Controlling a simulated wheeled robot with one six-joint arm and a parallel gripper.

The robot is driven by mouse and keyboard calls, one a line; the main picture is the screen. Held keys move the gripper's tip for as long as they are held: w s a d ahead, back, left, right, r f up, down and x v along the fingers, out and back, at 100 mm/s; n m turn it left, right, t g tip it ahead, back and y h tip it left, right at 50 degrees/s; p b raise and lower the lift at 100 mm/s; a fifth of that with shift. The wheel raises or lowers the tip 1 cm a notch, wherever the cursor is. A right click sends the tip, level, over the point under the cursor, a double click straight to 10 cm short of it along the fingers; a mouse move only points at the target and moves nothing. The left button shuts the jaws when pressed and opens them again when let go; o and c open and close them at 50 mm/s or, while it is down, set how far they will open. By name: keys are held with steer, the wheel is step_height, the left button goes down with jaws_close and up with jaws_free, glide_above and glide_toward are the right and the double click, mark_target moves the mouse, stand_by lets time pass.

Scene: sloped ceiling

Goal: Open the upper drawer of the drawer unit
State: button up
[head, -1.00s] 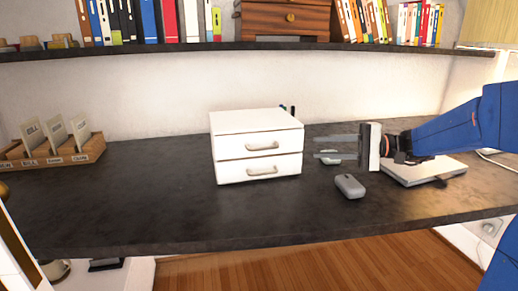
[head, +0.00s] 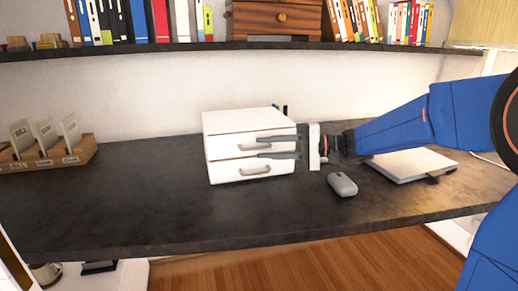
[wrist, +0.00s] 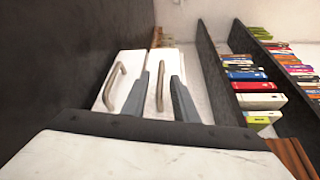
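The white drawer unit (head: 235,125) stands on the dark desk with both drawers shut. Its upper drawer has a metal bar handle (head: 263,146); the lower handle (head: 255,170) is below it. My gripper (head: 259,147) comes from the right with its fingers spread one above the other, across the drawer front. In the wrist view, which is turned sideways, the upper handle (wrist: 160,86) shows between my two open fingers (wrist: 161,76). The lower handle (wrist: 125,87) is outside them on the left. I cannot tell whether a finger touches the unit.
A grey mouse (head: 343,185) lies right of the unit, below my gripper. A closed laptop-like slab (head: 410,166) lies under my arm. A wooden card holder (head: 50,155) stands at the left. The desk's (head: 140,215) front is clear. A book shelf (head: 130,50) runs above.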

steer(key=shift+w+a+f, duration=0.1)
steer(key=shift+a, duration=1.25)
jaws_close()
stand_by(0.5)
